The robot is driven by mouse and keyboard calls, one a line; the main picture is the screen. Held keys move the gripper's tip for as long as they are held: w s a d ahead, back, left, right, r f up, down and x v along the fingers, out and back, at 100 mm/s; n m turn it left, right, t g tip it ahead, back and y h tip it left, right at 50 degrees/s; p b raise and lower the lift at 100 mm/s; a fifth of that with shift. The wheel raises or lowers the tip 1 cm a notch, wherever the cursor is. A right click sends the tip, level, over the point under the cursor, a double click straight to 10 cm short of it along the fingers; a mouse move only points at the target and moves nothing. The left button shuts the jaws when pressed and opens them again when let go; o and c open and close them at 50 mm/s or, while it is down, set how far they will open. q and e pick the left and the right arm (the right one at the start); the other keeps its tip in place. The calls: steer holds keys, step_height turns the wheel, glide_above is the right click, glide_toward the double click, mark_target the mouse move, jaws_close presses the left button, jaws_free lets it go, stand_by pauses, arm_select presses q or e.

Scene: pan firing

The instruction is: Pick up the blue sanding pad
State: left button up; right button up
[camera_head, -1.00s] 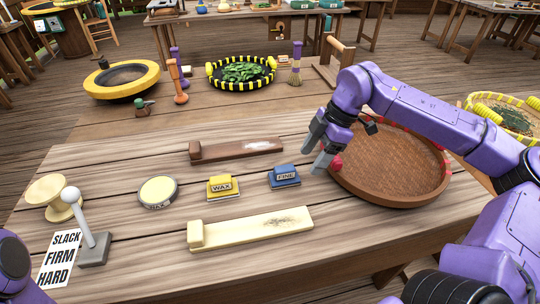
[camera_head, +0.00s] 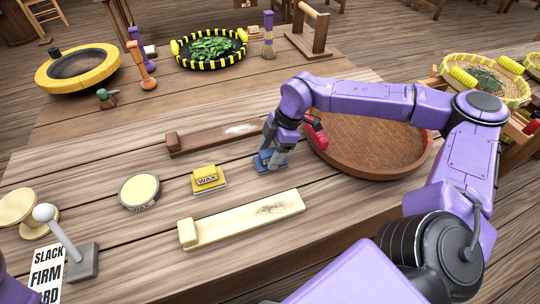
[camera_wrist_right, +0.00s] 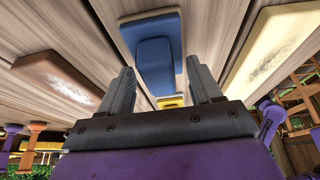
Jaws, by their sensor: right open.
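The blue sanding pad (camera_head: 272,161) lies on the wooden table, left of the round brown tray. My right gripper (camera_head: 276,148) is above it and partly hides it in the head view. In the right wrist view, the blue pad (camera_wrist_right: 153,50) shows ahead of and between the two spread fingers of my right gripper (camera_wrist_right: 160,92). The fingers are open, with nothing between them that I can see held. Only a small purple part of my left arm shows at the lower left edge; its gripper is out of view.
A yellow WAX block (camera_head: 208,180) and a round tin (camera_head: 140,191) sit left of the pad. A brown board (camera_head: 212,137) lies behind, a cream board (camera_head: 243,218) in front. The round brown tray (camera_head: 370,145) is close on the right.

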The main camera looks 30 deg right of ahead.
mark_target(265, 152)
steer(key=c, duration=1.1)
step_height(265, 152, up, 3)
steer(key=shift+w+r, duration=0.1)
steer(key=shift+r, duration=0.05)
steer(key=w+d+r+b, duration=0.3)
steer(key=w+d+r, duration=0.5)
steer(key=d, duration=0.3)
steer(key=shift+v, duration=0.85)
steer(key=shift+w+a, duration=0.15)
steer(key=o, duration=0.4)
jaws_close()
